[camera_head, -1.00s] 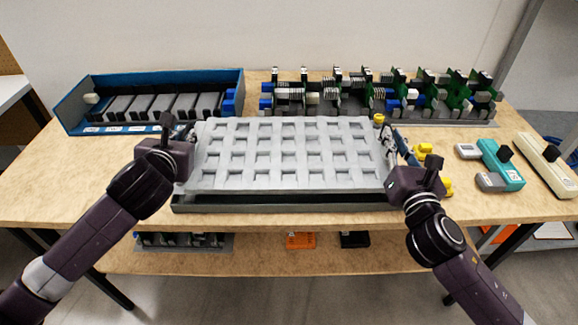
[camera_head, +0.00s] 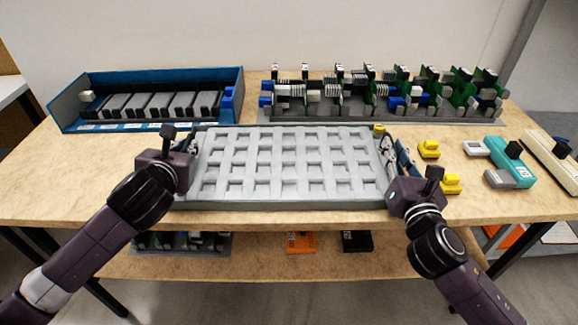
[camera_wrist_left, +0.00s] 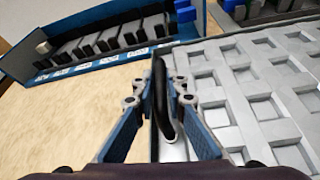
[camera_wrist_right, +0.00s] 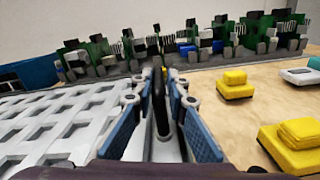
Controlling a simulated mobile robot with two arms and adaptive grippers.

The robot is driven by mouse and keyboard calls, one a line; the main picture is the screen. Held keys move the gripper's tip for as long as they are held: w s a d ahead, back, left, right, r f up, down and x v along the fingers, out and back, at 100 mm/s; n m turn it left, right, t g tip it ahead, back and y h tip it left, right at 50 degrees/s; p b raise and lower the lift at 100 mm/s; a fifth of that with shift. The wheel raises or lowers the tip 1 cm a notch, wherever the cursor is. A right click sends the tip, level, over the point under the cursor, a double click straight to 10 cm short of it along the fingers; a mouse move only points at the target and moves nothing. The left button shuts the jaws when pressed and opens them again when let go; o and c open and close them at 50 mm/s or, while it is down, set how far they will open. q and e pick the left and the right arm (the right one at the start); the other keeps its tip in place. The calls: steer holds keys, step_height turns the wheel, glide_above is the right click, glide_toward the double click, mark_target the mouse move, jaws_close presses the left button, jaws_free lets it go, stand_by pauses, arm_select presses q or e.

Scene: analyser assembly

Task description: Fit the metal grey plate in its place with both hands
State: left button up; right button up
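The metal grey plate (camera_head: 290,160), a pale slab with a grid of square recesses, lies level at the middle of the table. It sits down in or on a darker grey frame (camera_head: 290,205), whose front edge shows below it. I cannot tell if it is fully seated. My left gripper (camera_head: 190,146) is at its left edge; in the left wrist view, the fingers (camera_wrist_left: 158,98) close on an upright black handle. My right gripper (camera_head: 388,152) is at its right edge; in the right wrist view, the fingers (camera_wrist_right: 158,92) close on a similar black handle.
A blue tray (camera_head: 60,108) with grey modules stands at the back left. A rack of green boards (camera_head: 390,95) stands behind the plate. Yellow blocks (camera_head: 429,149), a teal device (camera_head: 512,165) and a cream device (camera_head: 552,160) lie to the right. The front table strip is clear.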

arm_select(q)
steer(key=o, duration=0.3)
steer(key=shift+r, duration=0.15)
arm_select(e)
steer(key=o, duration=0.3)
steer(key=shift+r, duration=0.15)
arm_select(q)
steer(key=shift+s, duration=0.1)
steer(key=v, duration=0.7)
steer(key=shift+s, duration=0.1)
arm_select(e)
steer(key=shift+s, duration=0.15)
arm_select(q)
steer(key=shift+s, duration=0.1)
arm_select(e)
steer(key=s, duration=1.2)
steer(key=shift+d, duration=0.15)
